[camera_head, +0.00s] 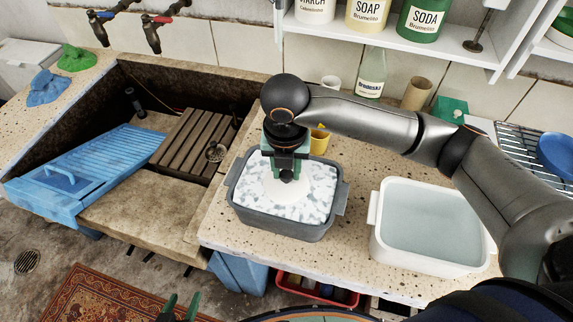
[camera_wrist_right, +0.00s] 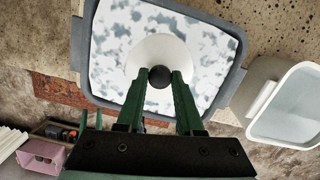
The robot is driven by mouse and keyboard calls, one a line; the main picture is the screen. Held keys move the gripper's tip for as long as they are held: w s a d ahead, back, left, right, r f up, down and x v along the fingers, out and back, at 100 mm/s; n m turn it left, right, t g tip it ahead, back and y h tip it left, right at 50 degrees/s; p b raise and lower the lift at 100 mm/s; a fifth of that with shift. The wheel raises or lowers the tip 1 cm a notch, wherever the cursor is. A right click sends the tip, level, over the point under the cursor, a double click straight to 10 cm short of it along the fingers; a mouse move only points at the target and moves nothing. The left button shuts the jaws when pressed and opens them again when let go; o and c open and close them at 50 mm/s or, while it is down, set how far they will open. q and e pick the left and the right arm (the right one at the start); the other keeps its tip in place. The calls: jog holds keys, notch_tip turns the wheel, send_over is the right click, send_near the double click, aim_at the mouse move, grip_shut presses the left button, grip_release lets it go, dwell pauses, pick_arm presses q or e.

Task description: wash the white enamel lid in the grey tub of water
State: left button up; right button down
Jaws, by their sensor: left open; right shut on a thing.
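The grey tub (camera_head: 332,222) stands on the speckled stone counter, filled with water under patchy white foam (camera_head: 318,180). The white enamel lid (camera_wrist_right: 150,48) is round with a dark knob (camera_wrist_right: 160,76). My right gripper (camera_wrist_right: 161,78) is shut on that knob and holds the lid inside the tub's outline, at or close to the foam; exact depth is unclear. In the head view, my right gripper (camera_head: 287,176) points down over the tub and partly covers the lid (camera_head: 270,192). My left gripper (camera_head: 178,306) is open and empty, low at the bottom edge, away from the tub.
A white tub of clear water (camera_head: 432,222) stands to the right. A yellow cup (camera_head: 319,143) is close behind the grey tub. A stone basin with a blue washboard (camera_head: 115,160) and wooden slats (camera_head: 193,143) lies left. A wire rack (camera_head: 518,148) is at the far right.

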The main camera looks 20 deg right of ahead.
aim_at(287, 192)
notch_tip(287, 192, down, 8)
jog(key=b, duration=0.6)
jog(key=shift+r, duration=0.25)
jog(key=shift+f+b, duration=0.55)
jog(key=shift+f, duration=0.2)
